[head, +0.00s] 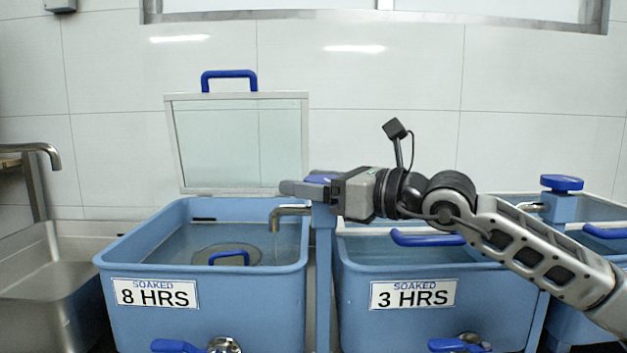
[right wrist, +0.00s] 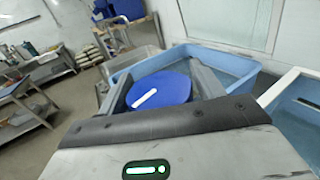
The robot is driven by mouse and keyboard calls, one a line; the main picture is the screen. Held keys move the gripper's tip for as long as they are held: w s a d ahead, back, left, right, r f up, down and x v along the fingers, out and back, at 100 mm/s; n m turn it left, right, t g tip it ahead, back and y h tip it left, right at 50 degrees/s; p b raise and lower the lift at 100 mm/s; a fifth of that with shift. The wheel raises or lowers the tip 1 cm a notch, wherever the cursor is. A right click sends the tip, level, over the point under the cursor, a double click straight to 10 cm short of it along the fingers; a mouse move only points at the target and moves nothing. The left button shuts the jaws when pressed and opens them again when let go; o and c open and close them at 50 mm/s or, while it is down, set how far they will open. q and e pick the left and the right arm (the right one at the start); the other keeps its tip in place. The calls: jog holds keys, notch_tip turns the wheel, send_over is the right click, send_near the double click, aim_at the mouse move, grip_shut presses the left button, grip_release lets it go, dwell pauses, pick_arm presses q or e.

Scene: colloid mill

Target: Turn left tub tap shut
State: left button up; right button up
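The left tub (head: 205,290), labelled SOAKED 8 HRS, is blue and holds water. Its tap has a metal spout (head: 290,210) over the tub and a blue round knob (head: 320,178) on a blue post between the two tubs. My right gripper (head: 292,188) reaches in from the right at knob height. In the right wrist view, the knob (right wrist: 160,93), with a white stripe on top, fills the gap between the fingers, which appear to touch both its sides. My left gripper is not in view.
A raised clear lid (head: 240,145) with a blue handle stands behind the left tub. The tub labelled SOAKED 3 HRS (head: 435,315) lies under my right arm. Another blue tap knob (head: 562,183) is at right. A steel sink (head: 50,290) is at left.

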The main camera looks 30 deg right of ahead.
jog(key=c, duration=0.6)
jog(key=shift+a+f+h+b, duration=0.1)
jog(key=shift+f+h+b, duration=0.15)
jog(key=shift+b, duration=0.25)
jog(key=shift+m+t+h+b, duration=0.3)
jog(key=shift+m+h+b, duration=0.05)
jog(key=shift+m+h, duration=0.15)
jog(key=shift+m+t+h+b, duration=0.4)
jog(key=shift+m+h+b, duration=0.2)
jog(key=shift+h, duration=0.25)
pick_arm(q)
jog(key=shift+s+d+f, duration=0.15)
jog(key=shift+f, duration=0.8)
pick_arm(e)
jog(key=shift+w+d+r+m+h, duration=0.1)
jog(key=shift+d+r+m+h, duration=0.15)
jog(key=shift+m+h, duration=0.4)
jog(key=o, duration=1)
jog(key=shift+d, duration=0.1)
